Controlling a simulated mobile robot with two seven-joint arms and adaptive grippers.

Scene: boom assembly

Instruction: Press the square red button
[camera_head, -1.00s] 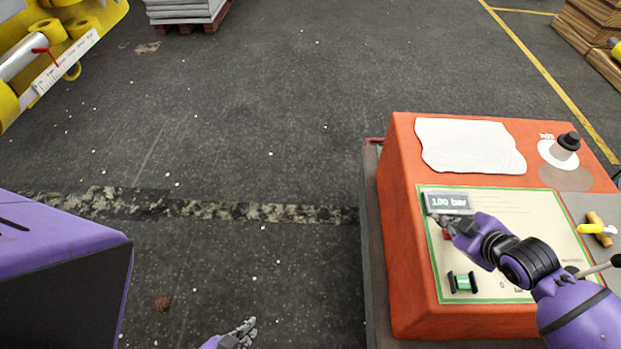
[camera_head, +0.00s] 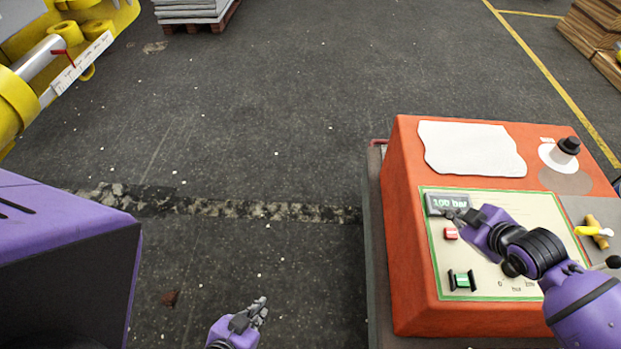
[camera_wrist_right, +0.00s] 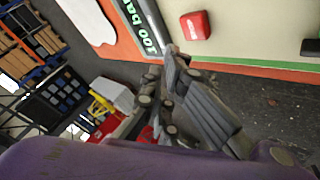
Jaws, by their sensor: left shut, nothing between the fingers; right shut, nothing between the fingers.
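The square red button (camera_head: 450,233) sits on the cream panel of the orange box, just below the "100 bar" display (camera_head: 447,203). It also shows in the right wrist view (camera_wrist_right: 195,25), uncovered. My right gripper (camera_head: 455,215) is shut and empty, at the lower right of the display, a little above the button in the picture. In the right wrist view its fingers (camera_wrist_right: 172,60) lie beside the button, apart from it. My left gripper (camera_head: 262,308) is shut and empty, low over the floor, far left of the box.
A green switch (camera_head: 461,281) is below the button on the orange box (camera_head: 409,270). A yellow-handled valve (camera_head: 594,231) and a black-capped knob (camera_head: 567,147) are to the right. Yellow machinery (camera_head: 100,46) stands at upper left. The floor between is clear.

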